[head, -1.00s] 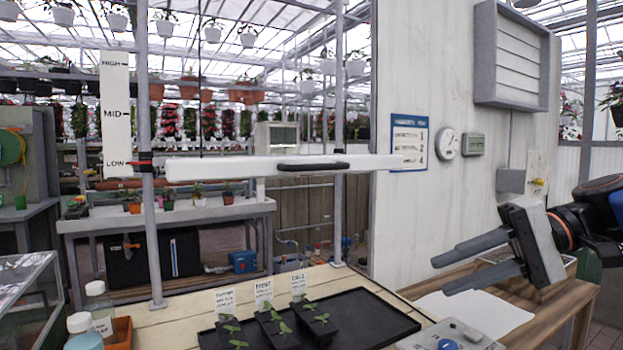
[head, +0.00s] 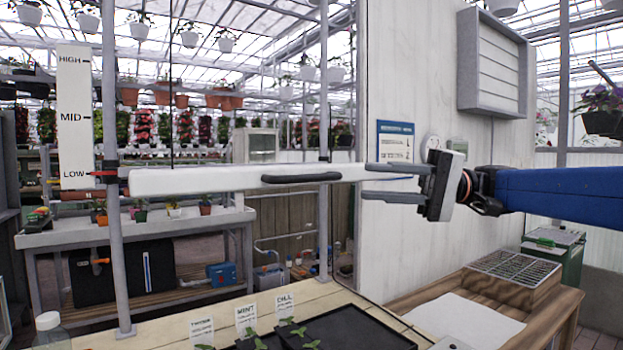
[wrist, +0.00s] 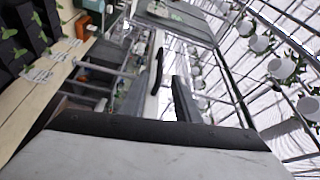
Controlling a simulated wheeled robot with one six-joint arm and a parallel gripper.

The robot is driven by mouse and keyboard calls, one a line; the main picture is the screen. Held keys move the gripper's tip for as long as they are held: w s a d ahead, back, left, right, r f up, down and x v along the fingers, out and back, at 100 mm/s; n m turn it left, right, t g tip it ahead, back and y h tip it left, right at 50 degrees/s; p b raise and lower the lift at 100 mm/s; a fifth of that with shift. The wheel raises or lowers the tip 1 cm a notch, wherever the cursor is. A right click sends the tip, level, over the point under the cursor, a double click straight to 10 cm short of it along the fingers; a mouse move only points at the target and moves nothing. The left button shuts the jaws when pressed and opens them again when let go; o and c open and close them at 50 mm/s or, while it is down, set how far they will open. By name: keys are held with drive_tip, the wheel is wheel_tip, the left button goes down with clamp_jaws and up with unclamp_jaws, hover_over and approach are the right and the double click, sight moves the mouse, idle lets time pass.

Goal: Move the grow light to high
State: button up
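The grow light (head: 215,180) is a long white horizontal bar hung between two grey posts, with a dark handle (head: 300,178) at its middle front. At its left end a red pointer (head: 104,173) stands at LOW on the white scale board (head: 75,118), which also reads MID and HIGH. My gripper (head: 368,180) is open and empty, right of the handle and level with it. Its two fingers point left, one above and one below the bar's right end in the picture; I cannot tell the depth between them. The wrist view also shows the white bar (wrist: 153,80).
Below the light is a wooden bench with a black seedling tray (head: 350,322) and several white name cards (head: 247,318). A white wall panel (head: 400,80) stands behind my gripper. A slatted wooden table (head: 440,285) is at the lower right. A post (head: 324,80) rises behind the light.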

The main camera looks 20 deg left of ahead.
sight(322, 179)
drive_tip(key=x, duration=1.2)
drive_tip(key=shift+s+a, duration=0.1)
clamp_jaws()
